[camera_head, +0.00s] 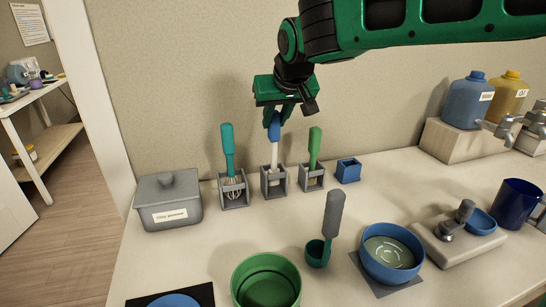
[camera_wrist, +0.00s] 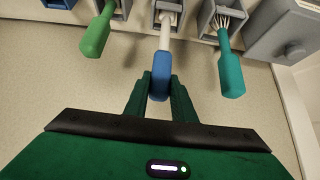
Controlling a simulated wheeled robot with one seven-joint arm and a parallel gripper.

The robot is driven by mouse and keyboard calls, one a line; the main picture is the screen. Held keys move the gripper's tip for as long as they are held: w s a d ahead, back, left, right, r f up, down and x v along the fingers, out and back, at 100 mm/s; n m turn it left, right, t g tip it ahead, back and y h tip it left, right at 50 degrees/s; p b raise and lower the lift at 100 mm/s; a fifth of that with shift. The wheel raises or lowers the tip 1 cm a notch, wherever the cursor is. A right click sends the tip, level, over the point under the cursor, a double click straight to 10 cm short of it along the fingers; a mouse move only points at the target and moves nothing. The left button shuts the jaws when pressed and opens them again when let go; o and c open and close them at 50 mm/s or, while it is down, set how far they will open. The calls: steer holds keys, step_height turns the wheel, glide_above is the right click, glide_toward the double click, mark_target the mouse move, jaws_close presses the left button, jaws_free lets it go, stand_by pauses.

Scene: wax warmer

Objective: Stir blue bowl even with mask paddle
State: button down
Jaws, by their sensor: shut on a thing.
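My gripper (camera_head: 273,115) is above the middle grey holder (camera_head: 274,187) and is shut on the blue handle of a paddle (camera_head: 273,140) with a white shaft. The paddle stands upright, its lower end inside the holder. In the wrist view the blue handle (camera_wrist: 161,76) lies between my fingers, and the white shaft runs into the holder (camera_wrist: 168,14). The blue bowl (camera_head: 390,265) stands at the front right on a dark mat. It holds a grey-green mixture with pale streaks on its surface.
A teal-handled whisk (camera_head: 228,150) and a green-handled tool (camera_head: 314,148) stand in holders on either side. A green bowl (camera_head: 266,285), a scoop with a grey handle (camera_head: 333,215) and a lidded grey box (camera_head: 168,200) share the counter. A tool rest (camera_head: 440,248) is right of the blue bowl.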

steer(key=shift+r, duration=0.2)
stand_by(0.6)
steer(key=shift+r, duration=1.05)
stand_by(0.3)
steer(key=shift+r, duration=0.95)
stand_by(0.4)
steer(key=shift+r, duration=3.35)
